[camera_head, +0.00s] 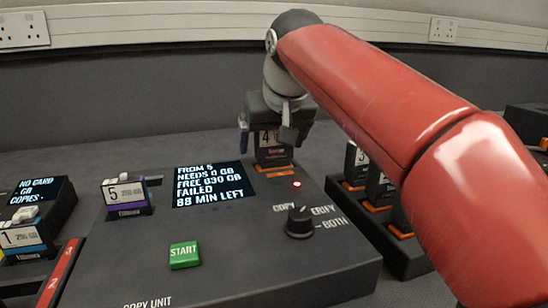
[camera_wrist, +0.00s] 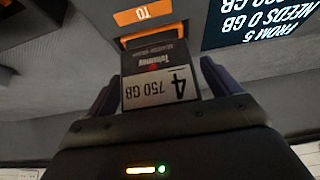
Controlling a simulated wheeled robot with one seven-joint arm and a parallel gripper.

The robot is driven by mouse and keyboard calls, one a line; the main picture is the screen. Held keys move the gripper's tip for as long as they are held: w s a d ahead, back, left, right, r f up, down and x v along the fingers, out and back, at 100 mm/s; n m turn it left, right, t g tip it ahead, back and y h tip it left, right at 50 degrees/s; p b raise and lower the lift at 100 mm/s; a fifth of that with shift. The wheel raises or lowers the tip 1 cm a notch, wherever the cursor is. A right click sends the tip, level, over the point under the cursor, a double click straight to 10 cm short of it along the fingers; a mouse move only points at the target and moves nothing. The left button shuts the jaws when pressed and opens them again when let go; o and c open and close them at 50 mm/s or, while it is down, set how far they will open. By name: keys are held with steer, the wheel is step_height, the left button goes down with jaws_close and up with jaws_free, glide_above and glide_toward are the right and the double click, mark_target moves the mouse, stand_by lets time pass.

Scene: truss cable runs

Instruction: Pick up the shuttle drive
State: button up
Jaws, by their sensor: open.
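A dark drive (camera_head: 270,151) with a white label "4" stands upright in the orange-marked slot at the back of the copy unit. In the wrist view the drive (camera_wrist: 157,77) reads "4 750 GB" and sits at the "TO" slot. No label reads "shuttle". My gripper (camera_wrist: 160,86) is open, with one finger on each side of this drive. A small gap shows beside the fingers; contact is unclear. In the head view my gripper (camera_head: 267,127) is over the drive and hides its top.
The copy unit (camera_head: 345,262) has a screen (camera_head: 212,184) reading "FAILED", a green START button (camera_head: 184,255) and a black knob (camera_head: 300,222). Drive 5 (camera_head: 126,196) stands at left. A rack (camera_head: 405,255) with several drives is at right, partly behind my arm.

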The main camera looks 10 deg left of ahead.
steer(key=shift+r, duration=0.1)
steer(key=c, duration=1.3)
steer(key=shift+r, duration=0.1)
